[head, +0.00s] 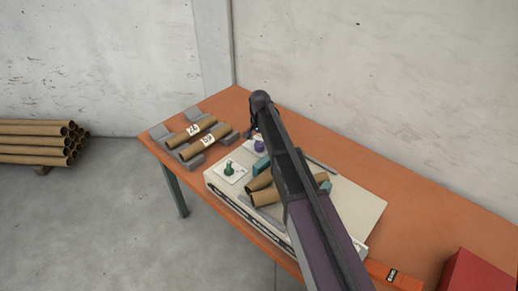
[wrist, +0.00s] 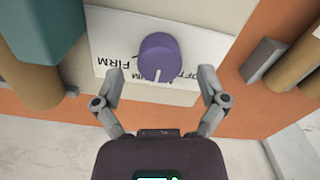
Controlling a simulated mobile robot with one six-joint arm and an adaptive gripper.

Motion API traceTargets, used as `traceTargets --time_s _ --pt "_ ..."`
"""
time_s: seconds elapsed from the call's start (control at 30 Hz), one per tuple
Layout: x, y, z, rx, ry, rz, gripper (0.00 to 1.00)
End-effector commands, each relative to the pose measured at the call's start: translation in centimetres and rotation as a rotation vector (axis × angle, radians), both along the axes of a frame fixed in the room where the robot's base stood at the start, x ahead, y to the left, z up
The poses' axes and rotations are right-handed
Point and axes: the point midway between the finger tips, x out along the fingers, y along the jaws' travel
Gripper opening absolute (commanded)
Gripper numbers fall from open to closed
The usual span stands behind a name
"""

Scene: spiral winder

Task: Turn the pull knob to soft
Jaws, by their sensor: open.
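The purple pull knob (wrist: 158,55) sits on a white label plate (wrist: 112,58) in the wrist view. Its white pointer line points down toward the picture's bottom, between the upside-down FIRM lettering at left and the SOFT lettering at right. Part of the lettering is hidden by the knob. In the head view the knob (head: 259,146) shows small beside my arm. My gripper (wrist: 161,73) is open and empty. Its fingertips are spread to either side of the knob's lower part, with gaps; I cannot tell their depth. In the head view my arm mostly hides the gripper.
A green knob (head: 229,169) on its own plate stands left on the cream machine (head: 350,205). Cardboard tubes (head: 265,197) and a teal block (head: 261,166) are near the purple knob. Labelled tubes (head: 204,142) rest on grey holders. A red box (head: 475,272) is at right.

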Motion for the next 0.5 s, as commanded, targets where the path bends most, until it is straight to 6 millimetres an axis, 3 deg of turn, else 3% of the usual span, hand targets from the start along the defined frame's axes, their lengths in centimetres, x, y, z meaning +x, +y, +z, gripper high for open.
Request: traceTargets --time_s 0.2,0.5 --pt "0.0 0.0 -1.6 0.000 0.000 0.000 0.92" --pt "0.0 0.0 -2.0 0.000 0.000 0.000 0.92"
